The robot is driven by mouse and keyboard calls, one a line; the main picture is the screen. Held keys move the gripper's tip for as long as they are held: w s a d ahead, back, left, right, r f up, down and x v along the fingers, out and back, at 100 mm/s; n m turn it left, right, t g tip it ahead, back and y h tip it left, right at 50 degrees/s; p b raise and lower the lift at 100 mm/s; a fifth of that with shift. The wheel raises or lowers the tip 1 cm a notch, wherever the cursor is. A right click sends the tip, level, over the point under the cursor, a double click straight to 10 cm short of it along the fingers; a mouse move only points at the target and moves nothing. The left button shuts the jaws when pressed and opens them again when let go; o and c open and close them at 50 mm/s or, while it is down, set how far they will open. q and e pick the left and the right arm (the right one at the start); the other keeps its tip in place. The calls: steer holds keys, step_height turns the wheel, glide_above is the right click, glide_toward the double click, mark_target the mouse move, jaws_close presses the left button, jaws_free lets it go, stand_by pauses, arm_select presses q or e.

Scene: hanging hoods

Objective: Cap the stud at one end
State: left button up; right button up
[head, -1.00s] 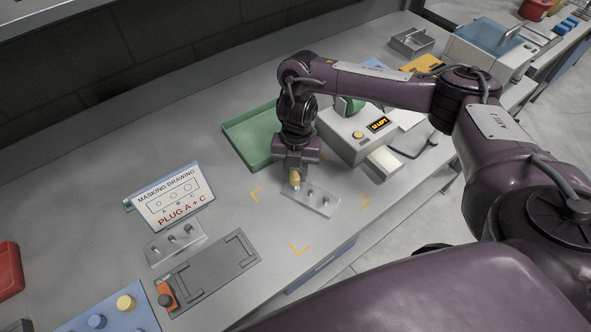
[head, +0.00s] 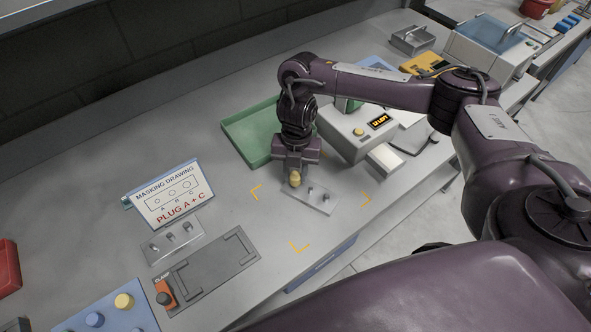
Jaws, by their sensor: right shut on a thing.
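A flat grey plate (head: 318,203) with upright studs lies on the bench between orange corner marks. Two bare studs show, a middle one (head: 310,190) and one near the right end (head: 325,197). My right gripper (head: 294,174) points down over the plate's left end, shut on a yellow cap (head: 295,181). The cap is at the left-end stud, which is hidden; I cannot tell how far the cap sits over it. A masking drawing sign (head: 172,194) reads "PLUG A + C". My left gripper is not in view.
A second plate with studs (head: 172,241) lies by the sign, beside a grey fixture (head: 215,268). A blue board (head: 75,322) holds a yellow cap (head: 124,301) and a blue one. A green tray (head: 236,130) and a box with a display (head: 350,138) stand behind the gripper.

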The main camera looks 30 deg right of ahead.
steer(key=shift+f+b, duration=0.5)
steer(key=shift+f, duration=0.3)
stand_by(0.4)
steer(key=o, duration=1)
steer(key=r, duration=0.2)
steer(key=r+p, duration=0.1)
steer(key=r, duration=0.2)
steer(key=w+r, duration=0.1)
steer(key=r, duration=0.1)
steer(key=shift+d+r, duration=0.35)
steer(key=shift+r, duration=0.05)
